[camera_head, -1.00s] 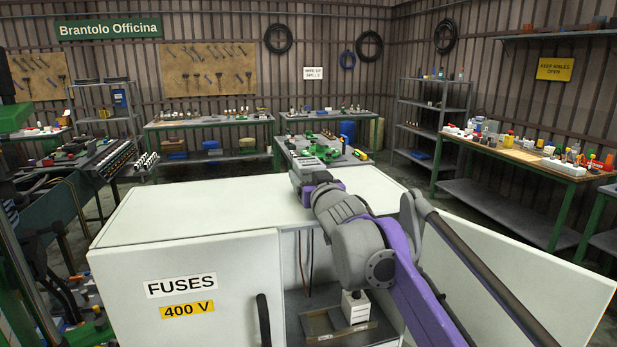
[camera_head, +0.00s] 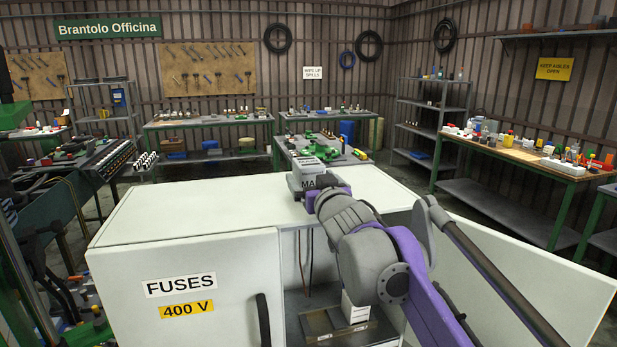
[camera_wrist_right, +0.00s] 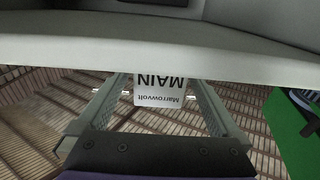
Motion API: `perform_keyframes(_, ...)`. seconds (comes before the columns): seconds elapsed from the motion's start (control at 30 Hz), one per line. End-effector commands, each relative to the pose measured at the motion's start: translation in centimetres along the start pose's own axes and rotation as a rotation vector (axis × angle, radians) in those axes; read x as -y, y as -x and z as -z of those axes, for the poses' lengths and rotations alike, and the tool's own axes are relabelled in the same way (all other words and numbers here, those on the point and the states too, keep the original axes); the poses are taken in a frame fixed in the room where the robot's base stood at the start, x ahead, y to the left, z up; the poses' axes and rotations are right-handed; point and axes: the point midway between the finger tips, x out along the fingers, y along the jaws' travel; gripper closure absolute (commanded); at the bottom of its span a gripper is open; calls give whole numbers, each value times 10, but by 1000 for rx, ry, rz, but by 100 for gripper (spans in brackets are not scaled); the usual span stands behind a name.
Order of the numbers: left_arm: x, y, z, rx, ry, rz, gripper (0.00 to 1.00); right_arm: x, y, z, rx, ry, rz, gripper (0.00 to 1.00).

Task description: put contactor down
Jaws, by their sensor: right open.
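The contactor (camera_head: 304,176) is a grey block with a white label reading "MA", the rest covered. My right gripper (camera_wrist_right: 160,82) is open. My left gripper is not in view.
The cabinet's front panel (camera_head: 190,260) reads "FUSES 400 V", and its door (camera_head: 520,270) stands open to the right. A small white box (camera_head: 354,309) sits inside, partly behind my arm. The left of the cabinet top is clear. Benches and shelves stand behind.

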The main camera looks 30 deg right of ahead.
Motion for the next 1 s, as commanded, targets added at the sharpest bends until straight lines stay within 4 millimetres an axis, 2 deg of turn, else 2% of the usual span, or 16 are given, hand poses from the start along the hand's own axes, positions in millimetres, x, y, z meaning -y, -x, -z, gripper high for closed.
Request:
perform_keyframes(0.03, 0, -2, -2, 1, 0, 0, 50, 0, 12, -1, 1, 2, -1, 0)
perform_keyframes(0.2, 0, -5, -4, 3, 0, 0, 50, -1, 48, -1, 0, 1, -1, 0)
perform_keyframes(0.4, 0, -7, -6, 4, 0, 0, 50, -1, 78, -1, 0, 2, -1, 0)
perform_keyframes(0.6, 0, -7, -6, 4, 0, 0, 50, 0, 89, 0, 0, 0, 0, 0)
perform_keyframes(1.0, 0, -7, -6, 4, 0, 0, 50, 0, 90, 0, 0, 0, 0, 0)
